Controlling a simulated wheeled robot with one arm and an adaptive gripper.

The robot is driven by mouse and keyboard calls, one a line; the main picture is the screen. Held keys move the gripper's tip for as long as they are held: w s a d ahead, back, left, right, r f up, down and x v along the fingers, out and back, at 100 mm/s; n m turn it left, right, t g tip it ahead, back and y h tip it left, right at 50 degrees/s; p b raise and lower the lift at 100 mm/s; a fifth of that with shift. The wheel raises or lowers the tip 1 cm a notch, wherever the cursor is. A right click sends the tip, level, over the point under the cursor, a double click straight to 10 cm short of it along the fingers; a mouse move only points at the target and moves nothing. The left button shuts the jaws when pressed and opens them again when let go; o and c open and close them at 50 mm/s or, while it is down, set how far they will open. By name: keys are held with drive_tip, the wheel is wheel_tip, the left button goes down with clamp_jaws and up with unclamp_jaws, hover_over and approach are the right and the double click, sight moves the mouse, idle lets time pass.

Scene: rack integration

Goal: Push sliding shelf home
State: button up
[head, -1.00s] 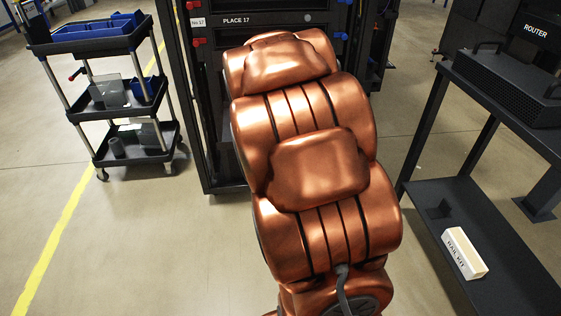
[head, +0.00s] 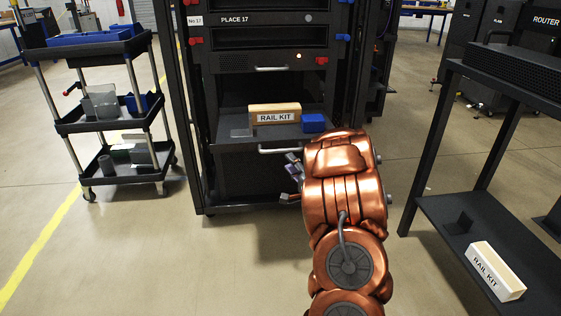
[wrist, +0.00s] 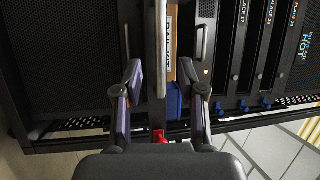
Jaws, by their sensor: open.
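The sliding shelf (head: 238,142) is pulled out from the front of the black rack, below a drawer front with its own handle. A tan RAIL KIT box (head: 274,114) and a small blue box (head: 313,123) sit on it. The shelf's pale bar handle (head: 284,149) is on its front edge. My gripper (head: 290,178) is open and just below and in front of that handle, partly hidden by my arm. In the wrist view the open fingers (wrist: 161,82) stand either side of a grey bar (wrist: 161,45), apparently the shelf handle. I cannot tell if they touch it.
The rack (head: 190,110) has red and blue knobs along its sides. A tool cart (head: 112,120) stands to the left. A dark table (head: 440,205) to the right holds another RAIL KIT box (head: 494,271) on its lower shelf. The floor between is clear.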

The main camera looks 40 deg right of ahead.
sight(280, 150)
drive_tip(key=shift+b+x, duration=1.4)
drive_tip(key=shift+x, duration=2.4)
drive_tip(key=shift+r, duration=0.1)
clamp_jaws()
